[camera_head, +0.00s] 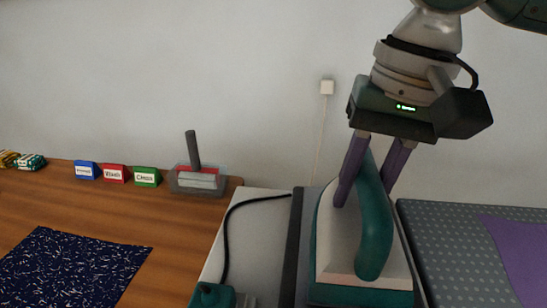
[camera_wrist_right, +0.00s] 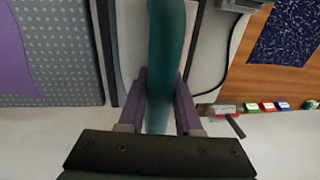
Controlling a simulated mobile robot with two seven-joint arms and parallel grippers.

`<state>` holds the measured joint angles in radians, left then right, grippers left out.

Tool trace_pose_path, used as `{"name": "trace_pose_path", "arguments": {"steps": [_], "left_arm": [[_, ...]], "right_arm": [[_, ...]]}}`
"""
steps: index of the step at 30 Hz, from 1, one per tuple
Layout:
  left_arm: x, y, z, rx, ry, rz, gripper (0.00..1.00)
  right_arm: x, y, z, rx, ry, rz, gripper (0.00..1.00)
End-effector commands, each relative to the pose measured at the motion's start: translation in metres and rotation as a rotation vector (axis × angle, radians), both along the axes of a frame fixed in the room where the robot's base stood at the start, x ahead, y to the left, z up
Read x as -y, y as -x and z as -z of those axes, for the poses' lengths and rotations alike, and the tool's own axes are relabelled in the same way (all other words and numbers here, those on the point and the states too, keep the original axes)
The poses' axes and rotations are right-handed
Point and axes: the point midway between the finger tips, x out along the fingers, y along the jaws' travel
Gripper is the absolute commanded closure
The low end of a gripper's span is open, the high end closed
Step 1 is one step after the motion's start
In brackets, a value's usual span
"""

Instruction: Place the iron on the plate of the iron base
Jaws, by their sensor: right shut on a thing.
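The iron (camera_head: 338,245) has a light body, a teal handle and a teal lower edge. My right gripper (camera_head: 366,197) comes down from above, with its two purple fingers shut on either side of the handle. In the right wrist view the handle (camera_wrist_right: 166,55) runs between the fingers (camera_wrist_right: 161,105). A dark plate (camera_head: 297,235), seemingly that of the iron base, shows beside and under the iron. I cannot tell whether the iron touches it; its underside is hidden. A teal part (camera_head: 212,296) with a black cord is at the bottom edge. My left gripper is not in view.
A grey dotted ironing surface with purple cloth (camera_head: 520,255) is at right. A wooden table (camera_head: 190,215) at left holds dark speckled fabric (camera_head: 75,268), blue, red and green labelled blocks (camera_head: 115,174) and a grey box with an upright handle (camera_head: 196,180).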

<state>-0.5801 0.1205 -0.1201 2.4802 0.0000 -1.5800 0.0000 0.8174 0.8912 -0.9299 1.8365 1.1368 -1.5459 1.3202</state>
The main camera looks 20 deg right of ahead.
Motion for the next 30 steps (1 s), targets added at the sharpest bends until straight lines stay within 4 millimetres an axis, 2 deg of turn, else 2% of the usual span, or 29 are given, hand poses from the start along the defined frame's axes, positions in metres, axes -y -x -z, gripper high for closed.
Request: {"name": "trace_pose_path", "arguments": {"steps": [3, 15, 16, 23, 30], "left_arm": [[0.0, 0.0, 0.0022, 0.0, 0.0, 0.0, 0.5], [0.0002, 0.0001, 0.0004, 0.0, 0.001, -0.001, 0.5], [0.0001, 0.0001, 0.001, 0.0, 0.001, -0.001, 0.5], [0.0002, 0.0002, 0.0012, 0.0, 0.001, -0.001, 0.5], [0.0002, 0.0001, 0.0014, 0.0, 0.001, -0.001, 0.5]], "right_arm": [[0.0, -0.001, 0.0091, 0.004, -0.001, 0.0, 1.0], [-0.0002, -0.001, 0.0115, 0.005, -0.002, -0.001, 1.0], [0.0, 0.0, 0.0134, 0.0, 0.0, -0.001, 0.65], [0.0002, -0.0001, 0.0134, 0.001, 0.001, -0.001, 0.39], [0.0003, -0.0001, 0.0132, 0.001, 0.001, 0.0, 0.37]]}}
